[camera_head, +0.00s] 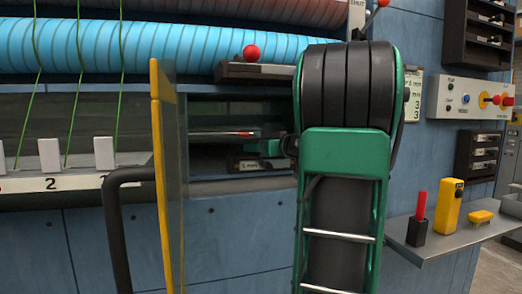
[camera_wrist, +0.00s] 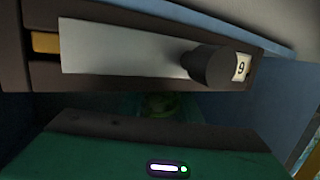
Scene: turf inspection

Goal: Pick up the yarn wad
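I cannot make out the yarn wad for certain. In the wrist view a dim green, rounded shape (camera_wrist: 158,104) sits in deep shadow behind the green body of my gripper (camera_wrist: 160,148); it is too dark to identify. In the head view my arm reaches into a dark opening (camera_head: 215,165) in the blue machine. Part of my gripper (camera_head: 265,148) shows there as a small green piece, mostly hidden by the arm. Its fingertips and anything between them are hidden.
A yellow-edged door (camera_head: 160,170) stands open left of the opening, beside a black bar handle (camera_head: 112,220). The wrist view shows a dark housing with a white plate and knob (camera_wrist: 213,66) close above my gripper. A shelf (camera_head: 430,240) holds small items at right.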

